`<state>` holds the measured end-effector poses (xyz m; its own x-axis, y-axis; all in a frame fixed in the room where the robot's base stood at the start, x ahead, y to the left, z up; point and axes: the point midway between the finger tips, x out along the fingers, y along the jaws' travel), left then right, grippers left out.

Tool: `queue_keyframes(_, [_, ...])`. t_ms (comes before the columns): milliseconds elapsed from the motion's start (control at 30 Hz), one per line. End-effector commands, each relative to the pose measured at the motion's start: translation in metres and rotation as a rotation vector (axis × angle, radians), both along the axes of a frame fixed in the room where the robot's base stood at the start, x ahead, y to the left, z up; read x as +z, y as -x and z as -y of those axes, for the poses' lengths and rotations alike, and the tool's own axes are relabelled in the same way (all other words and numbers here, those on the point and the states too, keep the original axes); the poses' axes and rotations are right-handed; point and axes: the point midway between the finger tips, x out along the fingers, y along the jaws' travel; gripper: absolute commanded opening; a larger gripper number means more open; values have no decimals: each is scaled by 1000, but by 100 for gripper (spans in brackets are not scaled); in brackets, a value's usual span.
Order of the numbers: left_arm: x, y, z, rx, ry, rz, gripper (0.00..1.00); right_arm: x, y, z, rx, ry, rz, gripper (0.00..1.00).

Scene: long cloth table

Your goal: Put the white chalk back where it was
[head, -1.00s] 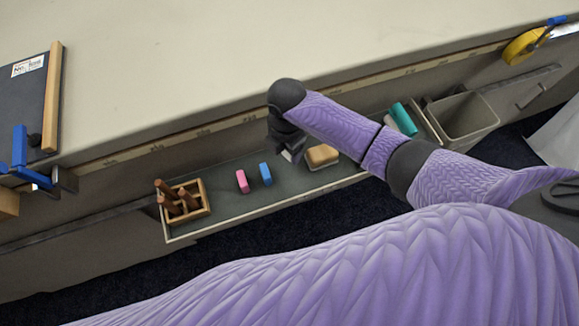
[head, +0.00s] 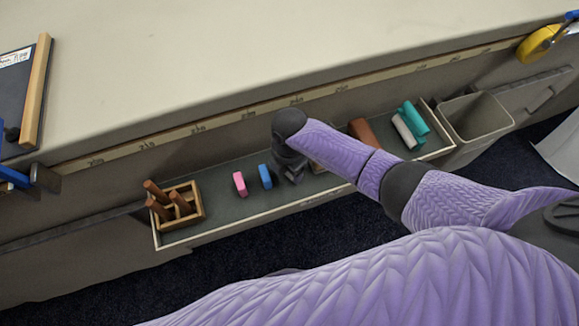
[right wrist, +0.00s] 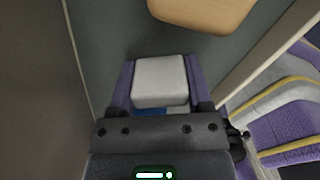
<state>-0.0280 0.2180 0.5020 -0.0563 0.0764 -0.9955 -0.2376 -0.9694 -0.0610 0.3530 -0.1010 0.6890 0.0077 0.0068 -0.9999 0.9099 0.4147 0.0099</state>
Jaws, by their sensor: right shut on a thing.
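The white chalk (right wrist: 160,82) is a pale block between the two fingers of my right gripper (right wrist: 160,88) in the right wrist view. In the head view my right gripper (head: 292,174) points down into the grey tray (head: 225,207), just right of the blue chalk (head: 265,176). The pink chalk (head: 240,184) stands left of the blue one. The gripper hides the white chalk in the head view, and I cannot tell whether it touches the tray floor. My left gripper is not in view.
A wooden holder (head: 202,208) with brown pegs fills the tray's left end. A tan block (right wrist: 205,10) lies beyond the fingers. A brown block (head: 363,131), a white roll (head: 404,131) and teal pieces (head: 414,117) lie to the right. A grey bin (head: 474,118) adjoins the tray.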

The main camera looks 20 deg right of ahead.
Motion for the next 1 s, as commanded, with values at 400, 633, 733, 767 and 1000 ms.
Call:
queue_keyframes(400, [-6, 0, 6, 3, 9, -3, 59, -13, 7, 0, 0, 3, -15, 99])
queue_keyframes(633, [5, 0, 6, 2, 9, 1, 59, 3, 7, 0, 1, 2, -14, 99])
queue_keyframes(733, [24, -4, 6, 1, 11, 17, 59, 35, 5, 1, 0, 2, -10, 99])
queue_keyframes(767, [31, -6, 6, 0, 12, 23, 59, 46, 5, 1, 0, 1, -8, 99])
queue_keyframes(1000, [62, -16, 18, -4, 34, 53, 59, 109, 4, 1, 0, 1, -6, 99])
